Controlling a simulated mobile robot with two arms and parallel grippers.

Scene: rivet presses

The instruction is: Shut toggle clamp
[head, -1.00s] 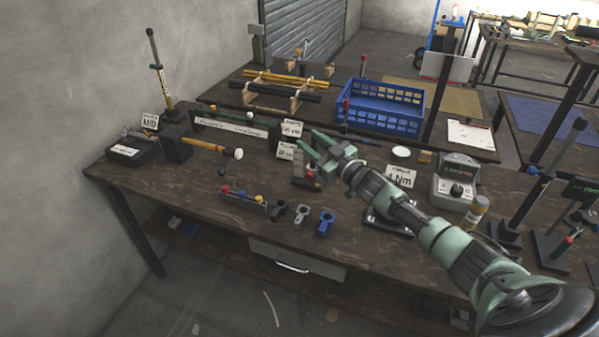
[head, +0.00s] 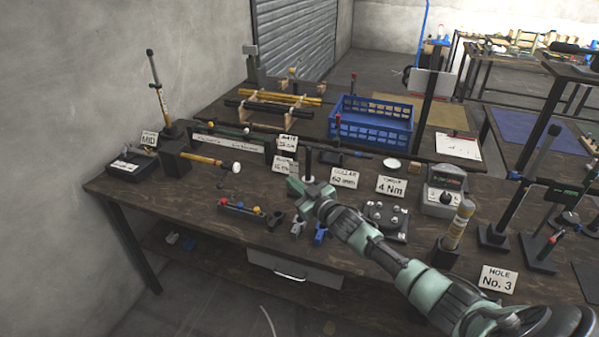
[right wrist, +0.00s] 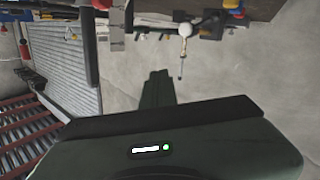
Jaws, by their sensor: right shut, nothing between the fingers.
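I cannot tell for sure which fixture is the toggle clamp. One lever with a yellow-orange shaft and a white ball end (head: 236,167) lies nearly flat from a black block (head: 175,160) at the table's left. It also shows in the right wrist view (right wrist: 184,30). A tall lever with a black grip (head: 150,54) stands upright behind it. My right gripper (head: 294,185) is shut and empty above the table's middle, right of the white ball and in front of a black upright post (head: 308,162). Its dark green fingers show in the wrist view (right wrist: 158,88). My left gripper is out of view.
A small rack with coloured knobs (head: 242,209) and several collars, one blue (head: 321,233), lie near the front edge, partly behind my arm. Label cards (head: 391,187) and a plate with knobs (head: 386,219) stand to the right. A blue crate (head: 372,122) sits behind.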

